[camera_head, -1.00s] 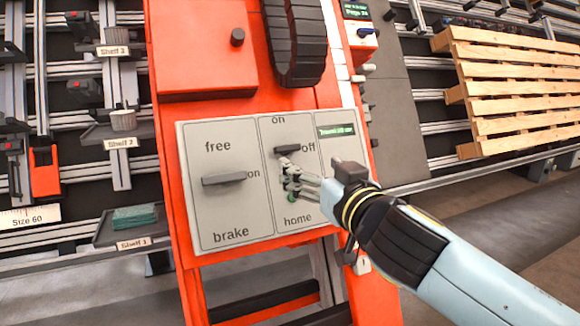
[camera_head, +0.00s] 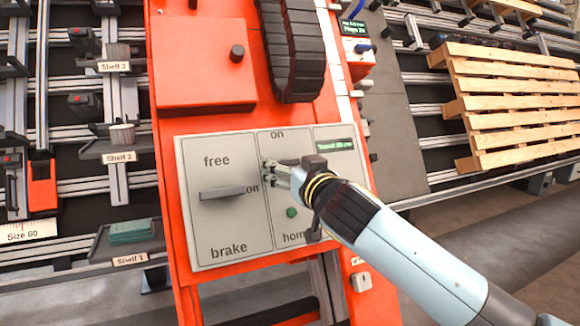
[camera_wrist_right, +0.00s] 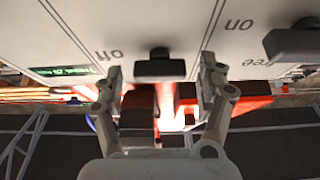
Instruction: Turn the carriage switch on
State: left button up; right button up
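The carriage switch (camera_wrist_right: 160,68) is a dark bar-shaped handle on the grey panel (camera_head: 225,235). In the right wrist view it sits between the two fingertips of my right gripper (camera_wrist_right: 160,72), with "off" printed beside it. My right gripper is open, with one finger on each side of the handle. I cannot tell whether either finger touches it. In the head view my right gripper (camera_head: 268,171) is at the panel and largely covers the switch, below the word "on". My left gripper is not in view.
A second lever (camera_head: 221,193), between "free" and "brake", lies level just left of my right gripper. A green button (camera_head: 291,212) is below it. A small green display (camera_head: 334,145) is at the panel's upper right. Shelves stand at left, a wooden pallet (camera_head: 515,100) at right.

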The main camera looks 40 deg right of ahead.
jog(key=c, duration=1)
